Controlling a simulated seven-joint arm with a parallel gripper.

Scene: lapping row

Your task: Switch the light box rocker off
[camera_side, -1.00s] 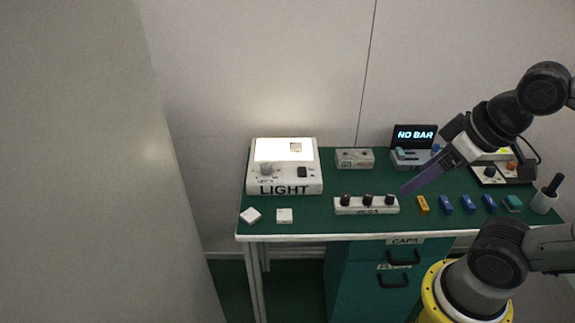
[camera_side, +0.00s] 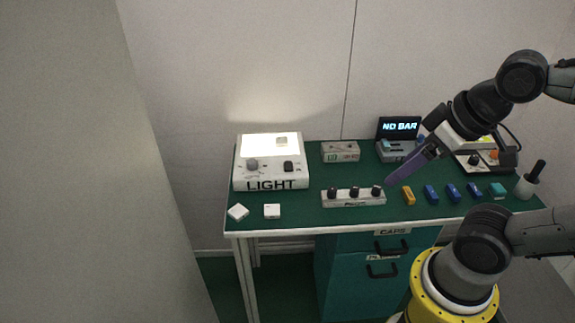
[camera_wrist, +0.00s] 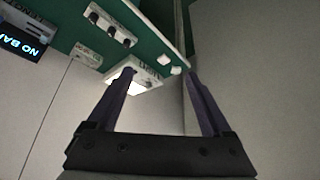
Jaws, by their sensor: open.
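The light box (camera_side: 242,174) is white with "LIGHT" on its front and stands at the left of the green table. Its top panel (camera_side: 268,145) glows bright. A small black rocker (camera_side: 288,166) sits on its sloped face, right of a grey knob (camera_side: 252,164); its tilt is too small to tell. My gripper (camera_side: 388,182) has purple fingers and hangs above the table, well right of the box, touching nothing visible. In the wrist view my gripper (camera_wrist: 160,71) is open and empty; the light box (camera_wrist: 148,73) shows beyond and between the fingers, partly hidden by the left one.
A strip with several black knobs (camera_side: 353,198) lies near my fingertips. Orange (camera_side: 408,196) and blue blocks stand right of it. A grey box (camera_side: 341,152) and a "NO BAR" display (camera_side: 399,127) stand behind. Two white pieces (camera_side: 272,211) lie before the light box.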

